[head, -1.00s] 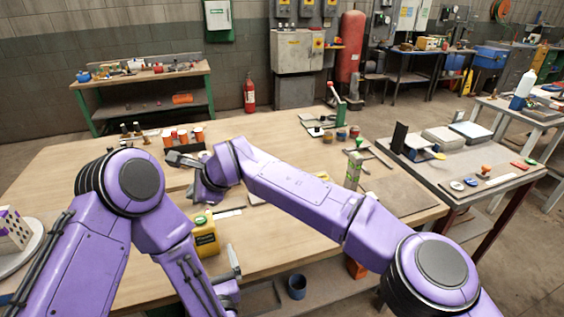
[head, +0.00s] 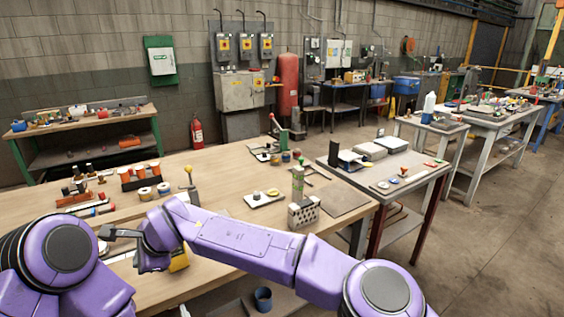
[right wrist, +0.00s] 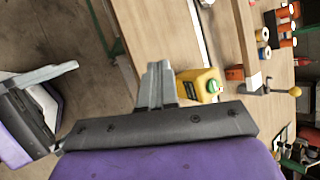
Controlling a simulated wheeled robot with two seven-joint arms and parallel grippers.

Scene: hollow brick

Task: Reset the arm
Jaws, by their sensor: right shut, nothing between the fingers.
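My right gripper (head: 112,231) reaches in from the right across the table in the head view. In the right wrist view its two fingers (right wrist: 157,86) are together, with nothing between them. My left arm is at the lower left of the head view, its gripper out of sight there. The left gripper (right wrist: 40,76) shows at the left of the right wrist view, where its opening is unclear. The pale hollow brick (head: 303,212) with holes stands on the table beyond my right arm, apart from both grippers.
A yellow container (right wrist: 200,85) stands near my right fingers, mostly behind the arm in the head view. A side table (head: 410,165) stands right.

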